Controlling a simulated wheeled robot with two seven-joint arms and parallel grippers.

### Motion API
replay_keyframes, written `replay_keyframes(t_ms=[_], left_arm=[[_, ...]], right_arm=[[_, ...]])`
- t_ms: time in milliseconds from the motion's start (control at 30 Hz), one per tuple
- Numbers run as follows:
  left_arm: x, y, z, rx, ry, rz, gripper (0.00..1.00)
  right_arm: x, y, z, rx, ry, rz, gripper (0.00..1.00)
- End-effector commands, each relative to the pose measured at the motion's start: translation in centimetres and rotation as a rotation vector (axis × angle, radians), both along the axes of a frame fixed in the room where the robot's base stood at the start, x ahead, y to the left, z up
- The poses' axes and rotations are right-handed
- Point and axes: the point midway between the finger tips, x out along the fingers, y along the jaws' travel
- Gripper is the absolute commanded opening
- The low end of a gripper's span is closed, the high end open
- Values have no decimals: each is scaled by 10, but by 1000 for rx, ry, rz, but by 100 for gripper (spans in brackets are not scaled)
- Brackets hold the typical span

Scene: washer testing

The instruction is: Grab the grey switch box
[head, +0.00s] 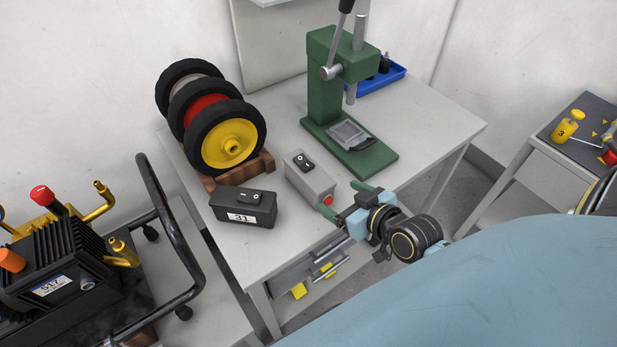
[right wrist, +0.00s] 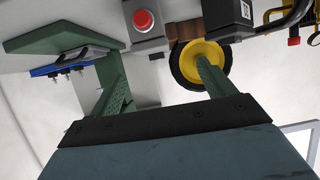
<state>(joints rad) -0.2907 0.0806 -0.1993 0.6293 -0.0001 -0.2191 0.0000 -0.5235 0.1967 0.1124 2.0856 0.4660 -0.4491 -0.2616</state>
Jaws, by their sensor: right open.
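The grey switch box (head: 309,180) lies on the light grey table, with a black rocker switch on top and a red button on its near end. In the right wrist view the box (right wrist: 150,38) is at the top, its red button facing the camera. My right gripper (head: 343,199) is open, its green fingers apart just in front of the button end. In the wrist view the fingers (right wrist: 158,70) spread below the box with nothing between them. My left gripper is not in view.
A black switch box (head: 243,209) labelled 31 sits to the left. Wheels (head: 212,112) on a wooden stand are behind it. A green press (head: 330,95) stands right of the grey box. A machine on a cart (head: 70,265) is at lower left.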

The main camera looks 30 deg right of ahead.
Motion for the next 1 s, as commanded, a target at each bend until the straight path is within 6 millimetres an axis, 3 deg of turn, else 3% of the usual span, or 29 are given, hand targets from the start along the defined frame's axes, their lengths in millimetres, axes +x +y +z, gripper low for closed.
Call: replay_keyframes(t_ms=[133,400,733,1000], left_arm=[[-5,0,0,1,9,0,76],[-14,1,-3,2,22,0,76],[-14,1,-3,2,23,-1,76],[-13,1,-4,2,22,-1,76]], right_arm=[[17,-4,8,3,-46,-9,82],[62,1,-12,3,-43,-8,82],[86,2,-21,2,-41,-8,82],[121,0,-34,4,-41,-8,82]])
